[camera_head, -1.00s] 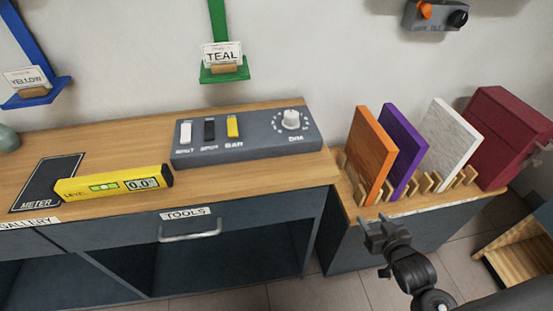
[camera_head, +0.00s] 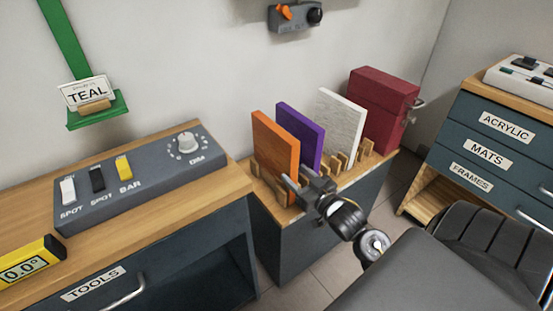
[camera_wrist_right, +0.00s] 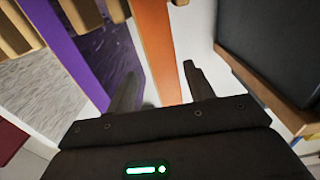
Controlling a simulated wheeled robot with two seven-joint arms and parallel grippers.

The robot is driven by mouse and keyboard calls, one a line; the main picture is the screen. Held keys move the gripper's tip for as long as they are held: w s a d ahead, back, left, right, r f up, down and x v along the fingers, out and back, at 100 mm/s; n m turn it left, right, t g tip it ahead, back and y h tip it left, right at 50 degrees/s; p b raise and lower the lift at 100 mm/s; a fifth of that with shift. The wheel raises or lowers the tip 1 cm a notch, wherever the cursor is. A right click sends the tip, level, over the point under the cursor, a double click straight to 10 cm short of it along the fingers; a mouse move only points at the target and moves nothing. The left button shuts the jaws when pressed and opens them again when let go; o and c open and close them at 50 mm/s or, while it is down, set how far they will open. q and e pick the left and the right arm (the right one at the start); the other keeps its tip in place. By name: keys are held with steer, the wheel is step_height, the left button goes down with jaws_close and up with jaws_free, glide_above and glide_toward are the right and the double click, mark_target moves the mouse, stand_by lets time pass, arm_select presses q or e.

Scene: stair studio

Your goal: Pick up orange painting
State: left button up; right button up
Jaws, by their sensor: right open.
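The orange painting (camera_head: 275,143) stands upright in a wooden slotted rack on the small cabinet, leftmost of the panels in the head view. My right gripper (camera_head: 292,186) is open at its lower front edge. In the right wrist view the open fingers (camera_wrist_right: 160,88) point at the orange painting (camera_wrist_right: 157,45), whose edge runs between them. I cannot tell whether either finger touches it. The purple panel (camera_head: 302,133) stands just right of it; it also shows beside the left finger in the wrist view (camera_wrist_right: 65,48). My left gripper is not in view.
A white panel (camera_head: 343,117) and a dark red case (camera_head: 382,103) stand farther right on the same cabinet. The rack's wooden pegs (camera_head: 340,163) stand between the panels. A grey switch box (camera_head: 143,177) and a yellow level (camera_head: 30,262) are on the left counter.

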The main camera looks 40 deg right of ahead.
mark_target(285, 166)
steer(key=w, duration=0.4)
steer(key=shift+w+a+r+b, duration=0.1)
steer(key=shift+w+a+b, duration=0.2)
steer(key=shift+w+b, duration=0.05)
steer(key=shift+w, duration=0.25)
arm_select(q)
steer(key=shift+v, duration=0.9)
steer(key=shift+s+f, duration=0.1)
steer(key=shift+s, duration=0.05)
arm_select(e)
steer(key=shift+c, duration=0.3)
jaws_close()
